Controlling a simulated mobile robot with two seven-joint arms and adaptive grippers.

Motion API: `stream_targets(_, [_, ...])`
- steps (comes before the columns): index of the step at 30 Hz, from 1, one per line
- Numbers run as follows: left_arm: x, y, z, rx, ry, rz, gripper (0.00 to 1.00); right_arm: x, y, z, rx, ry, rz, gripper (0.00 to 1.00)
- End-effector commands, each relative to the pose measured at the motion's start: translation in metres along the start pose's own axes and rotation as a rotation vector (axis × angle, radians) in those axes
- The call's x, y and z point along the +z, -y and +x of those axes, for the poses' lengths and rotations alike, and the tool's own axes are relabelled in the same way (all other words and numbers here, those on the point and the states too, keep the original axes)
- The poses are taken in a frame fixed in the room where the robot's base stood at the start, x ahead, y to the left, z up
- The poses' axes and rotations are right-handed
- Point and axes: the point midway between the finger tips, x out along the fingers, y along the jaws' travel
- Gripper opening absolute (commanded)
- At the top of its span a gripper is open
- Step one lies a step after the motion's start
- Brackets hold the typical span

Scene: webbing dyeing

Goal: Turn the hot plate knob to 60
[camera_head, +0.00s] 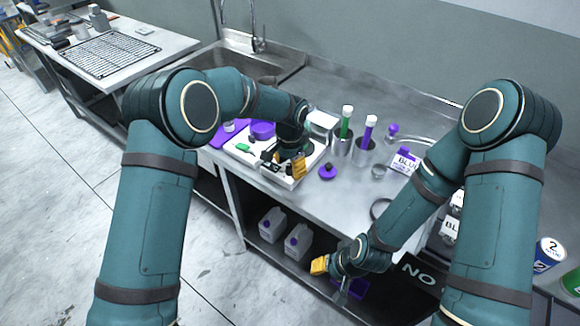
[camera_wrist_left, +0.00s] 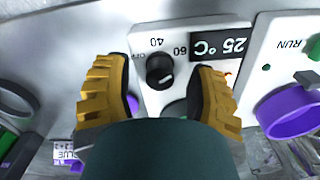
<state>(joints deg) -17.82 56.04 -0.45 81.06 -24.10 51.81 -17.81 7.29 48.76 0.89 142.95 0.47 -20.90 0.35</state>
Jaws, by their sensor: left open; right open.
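The hot plate (camera_head: 285,181) is a white unit on the steel bench; its front panel also shows in the left wrist view (camera_wrist_left: 186,35). Its black knob (camera_wrist_left: 160,72) has a white pointer line and marks OFF, 40 and 60 around it. A dark display (camera_wrist_left: 222,45) beside it reads 25 °C. My left gripper (camera_wrist_left: 158,95) is open, its yellow fingers on either side of the knob, apart from it as far as I can see. In the head view, my left gripper (camera_head: 294,168) is at the hot plate's front and hides the knob. My right gripper (camera_head: 325,266) hangs low before the bench, open.
Purple-capped bottle (camera_head: 327,171), tubes in metal holders (camera_head: 343,144) and a BLUE-labelled container (camera_head: 404,161) stand right of the hot plate. A white device marked RUN (camera_wrist_left: 290,40) adjoins it. Jugs (camera_head: 272,225) stand on the lower shelf. A sink (camera_head: 260,60) is behind.

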Motion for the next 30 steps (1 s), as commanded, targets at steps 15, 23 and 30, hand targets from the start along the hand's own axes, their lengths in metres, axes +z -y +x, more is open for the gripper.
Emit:
stream_targets(15, [0.000, 0.000, -0.095, -0.002, -0.003, 0.000, 0.56, 0.000, 0.000, 0.000, 0.000, 0.000, 0.000, 0.47])
stream_targets(23, [0.000, 0.000, -0.112, -0.001, -0.001, 0.001, 0.56, 0.000, 0.000, 0.000, 0.000, 0.000, 0.000, 0.47])
stream_targets(30, [0.000, 0.000, -0.112, 0.000, -0.001, 0.001, 0.56, 0.000, 0.000, 0.000, 0.000, 0.000, 0.000, 0.47])
